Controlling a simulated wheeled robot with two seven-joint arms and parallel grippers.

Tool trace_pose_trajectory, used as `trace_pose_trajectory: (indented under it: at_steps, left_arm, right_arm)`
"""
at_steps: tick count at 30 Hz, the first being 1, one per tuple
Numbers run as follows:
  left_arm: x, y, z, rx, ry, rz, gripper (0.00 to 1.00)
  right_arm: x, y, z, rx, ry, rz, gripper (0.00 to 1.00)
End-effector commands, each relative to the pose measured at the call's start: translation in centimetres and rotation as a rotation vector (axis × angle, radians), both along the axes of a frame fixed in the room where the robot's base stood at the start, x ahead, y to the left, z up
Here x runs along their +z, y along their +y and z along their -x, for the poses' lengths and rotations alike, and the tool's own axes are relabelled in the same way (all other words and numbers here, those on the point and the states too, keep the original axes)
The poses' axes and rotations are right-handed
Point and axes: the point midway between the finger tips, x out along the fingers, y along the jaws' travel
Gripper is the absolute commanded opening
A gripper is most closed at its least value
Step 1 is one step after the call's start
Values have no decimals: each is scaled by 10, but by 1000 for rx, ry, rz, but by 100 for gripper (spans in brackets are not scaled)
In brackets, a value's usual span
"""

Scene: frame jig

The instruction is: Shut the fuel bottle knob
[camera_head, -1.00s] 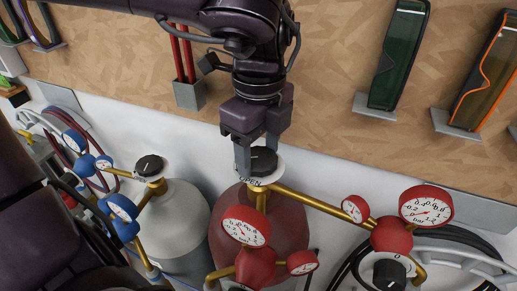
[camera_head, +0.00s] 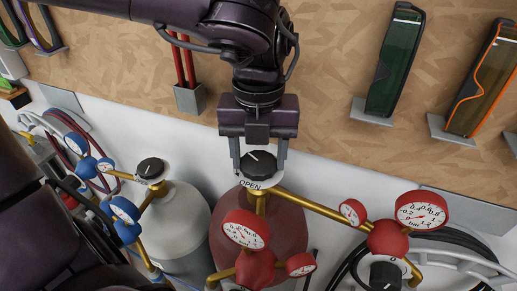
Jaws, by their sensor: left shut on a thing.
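The fuel bottle knob (camera_head: 258,166) is black with a white mark. It sits on top of the red bottle (camera_head: 285,228), over a white disc whose "OPEN" label (camera_head: 250,187) faces me. My left gripper (camera_head: 260,164) comes down from above, its two fingers on the left and right sides of the knob, shut on it. The knob's white mark shows at its upper left. My right gripper is not in view.
A grey bottle (camera_head: 182,222) with its own black knob (camera_head: 150,169) and blue gauges stands to the left. Red gauges (camera_head: 245,230) and brass pipes crowd the front and right. Safety glasses (camera_head: 394,62) and a holder with red rods (camera_head: 188,97) are on the wooden board behind.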

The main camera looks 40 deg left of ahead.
Motion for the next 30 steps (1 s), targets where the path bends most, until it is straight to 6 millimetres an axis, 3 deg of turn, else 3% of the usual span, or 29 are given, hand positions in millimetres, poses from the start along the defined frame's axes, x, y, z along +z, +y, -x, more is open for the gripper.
trace_pose_trajectory:
  at_steps: [30]
  left_arm:
    - [1, 0, 0, -929, -1, 0, 33]
  right_arm:
    - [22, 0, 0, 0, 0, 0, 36]
